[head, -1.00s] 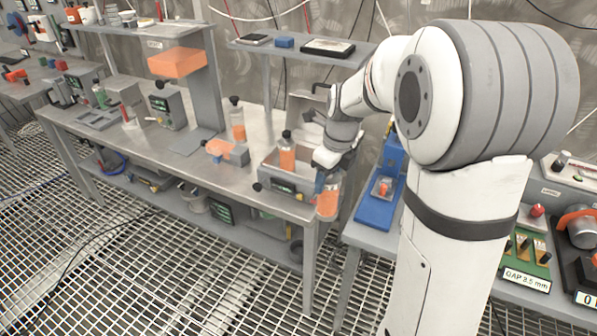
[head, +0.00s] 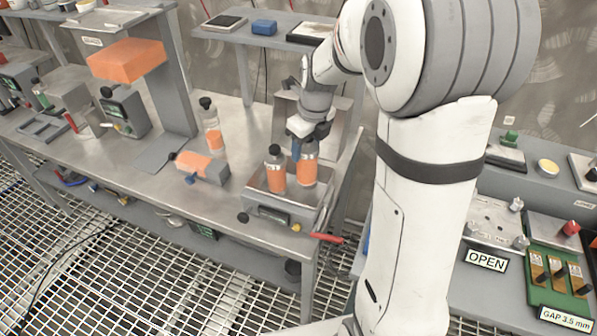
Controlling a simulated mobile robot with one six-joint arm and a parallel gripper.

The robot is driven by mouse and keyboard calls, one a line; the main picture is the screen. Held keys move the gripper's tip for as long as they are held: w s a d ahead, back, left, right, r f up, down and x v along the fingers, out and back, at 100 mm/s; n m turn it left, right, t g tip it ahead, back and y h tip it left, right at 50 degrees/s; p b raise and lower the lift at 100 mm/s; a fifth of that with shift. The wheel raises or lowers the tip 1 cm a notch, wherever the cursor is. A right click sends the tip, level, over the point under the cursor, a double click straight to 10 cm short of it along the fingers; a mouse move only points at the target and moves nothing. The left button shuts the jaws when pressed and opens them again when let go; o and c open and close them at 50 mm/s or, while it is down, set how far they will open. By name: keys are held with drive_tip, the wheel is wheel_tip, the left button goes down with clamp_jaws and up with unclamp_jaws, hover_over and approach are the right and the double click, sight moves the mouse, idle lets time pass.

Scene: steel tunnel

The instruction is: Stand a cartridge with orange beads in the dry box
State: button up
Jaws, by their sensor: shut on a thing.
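The dry box (head: 262,222) is an open grey box with a small display, at the right end of the steel bench. A dark-capped cartridge with orange beads (head: 275,176) stands upright inside it on the left. My gripper (head: 308,140) is shut on a second cartridge with orange beads (head: 307,170), near its top. This one is upright, just right of the first, over or inside the box. The box wall hides its bottom, so I cannot tell whether it touches the floor. A third cartridge (head: 212,135) stands on the bench behind, with fewer beads visible.
An orange-and-grey device (head: 203,167) lies on the bench left of the box. A raised grey panel (head: 340,122) stands behind the box. A red handle (head: 328,238) sticks out at its front right. A shelf (head: 245,38) hangs above.

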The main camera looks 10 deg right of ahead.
sight(306, 167)
wheel_tip(306, 167, down, 4)
drive_tip(key=shift+w+r, duration=0.1)
drive_tip(key=shift+r, duration=0.1)
drive_tip(key=shift+f, duration=1.85)
drive_tip(key=shift+f, duration=0.15)
drive_tip(key=o, duration=1.6)
